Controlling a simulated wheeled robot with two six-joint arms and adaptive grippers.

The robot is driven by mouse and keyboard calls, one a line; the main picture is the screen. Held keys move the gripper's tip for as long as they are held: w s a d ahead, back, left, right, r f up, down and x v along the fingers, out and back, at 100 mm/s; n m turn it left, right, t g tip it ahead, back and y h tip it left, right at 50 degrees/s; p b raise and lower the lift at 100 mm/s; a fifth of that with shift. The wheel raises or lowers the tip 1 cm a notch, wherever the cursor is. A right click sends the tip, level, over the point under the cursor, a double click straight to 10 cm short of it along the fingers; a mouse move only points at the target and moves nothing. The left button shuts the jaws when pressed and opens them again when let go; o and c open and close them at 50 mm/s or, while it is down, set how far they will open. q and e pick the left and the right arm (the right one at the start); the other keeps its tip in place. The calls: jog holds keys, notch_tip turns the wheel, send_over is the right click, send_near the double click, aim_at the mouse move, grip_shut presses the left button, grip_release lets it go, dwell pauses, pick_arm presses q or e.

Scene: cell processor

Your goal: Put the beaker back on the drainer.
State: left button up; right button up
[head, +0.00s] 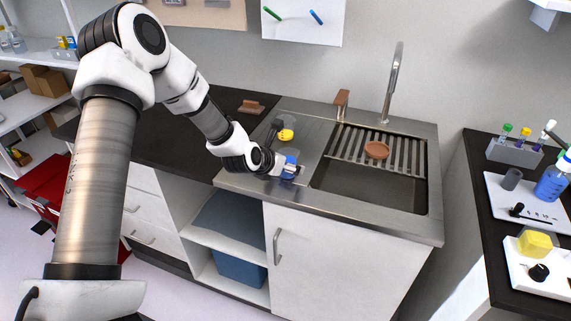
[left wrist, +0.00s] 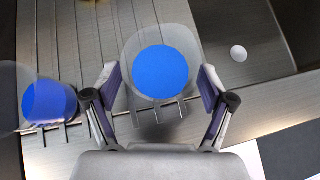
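A clear beaker with blue contents (left wrist: 160,72) is between the two fingers of my left gripper (left wrist: 160,92) in the left wrist view. The fingers stand close on both sides; whether they press on it or leave a thin gap cannot be told. In the head view my left gripper (head: 287,171) and the blue of the beaker (head: 290,159) are over the front part of the steel drainer (head: 312,133), left of the sink. Whether the beaker's base touches the steel is hidden. My right gripper is not in view.
A second blue-filled beaker (left wrist: 48,100) stands close left of my left gripper in the wrist view. A yellow-topped object (head: 286,134) lies behind the gripper. A faucet (head: 392,85) rises behind.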

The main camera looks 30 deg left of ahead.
pick_arm(q)
jog(key=shift+r, duration=0.25)
jog(key=p+v, duration=0.3)
jog(key=v, duration=0.9)
jog(key=s+d+f+m+g, duration=0.35)
jog(key=s+f+m, duration=0.25)
jog(key=f+m, duration=0.45)
jog(key=s+d+f+m+g, duration=0.3)
jog(key=s+d+f+m, duration=0.3)
jog(key=f+m, duration=0.4)
jog(key=s+d+f+m+g, duration=0.2)
jog(key=s+f+m, duration=0.1)
jog(key=s+m, duration=0.4)
jog(key=s+d+f+m+g, duration=0.2)
jog(key=s+d+f+m, duration=0.1)
jog(key=s+m, duration=0.5)
jog(key=shift+s+f, duration=0.25)
jog(key=shift+f, duration=0.4)
jog(key=shift+w, duration=0.15)
